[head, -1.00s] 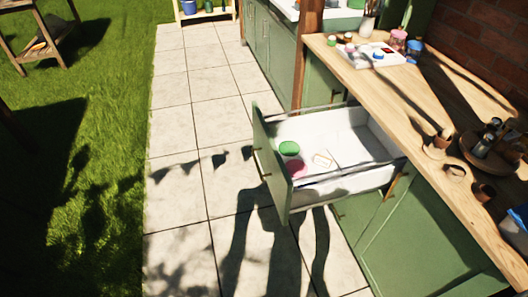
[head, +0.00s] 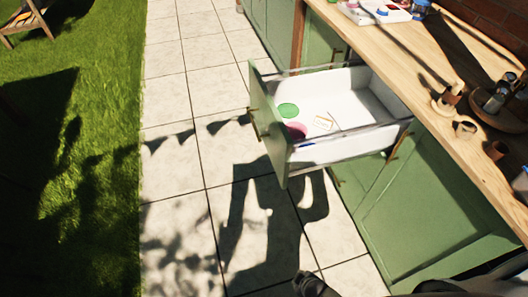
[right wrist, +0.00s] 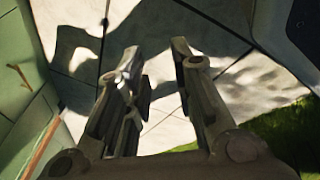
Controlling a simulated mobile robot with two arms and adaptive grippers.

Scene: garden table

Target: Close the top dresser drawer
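The top dresser drawer (head: 355,148) is pulled out from under the wooden counter, with its green front panel (head: 268,130) facing left over the paving. Inside its white box lie a green round item (head: 288,110), a pink round item (head: 296,130) and a small flat piece. My right gripper (right wrist: 160,62) is open and empty in the right wrist view, above the paving, with green cabinet fronts at the left of that view. A dark part at the bottom edge of the head view may be my right arm or gripper. My left gripper is not in view.
The wooden counter (head: 415,65) runs along the right, with a paint tray (head: 375,10), small cups and a round wooden tray on it. Green cabinet doors (head: 425,215) lie below. Tiled paving (head: 165,150) in front of the drawer is clear, with grass (head: 70,170) beyond.

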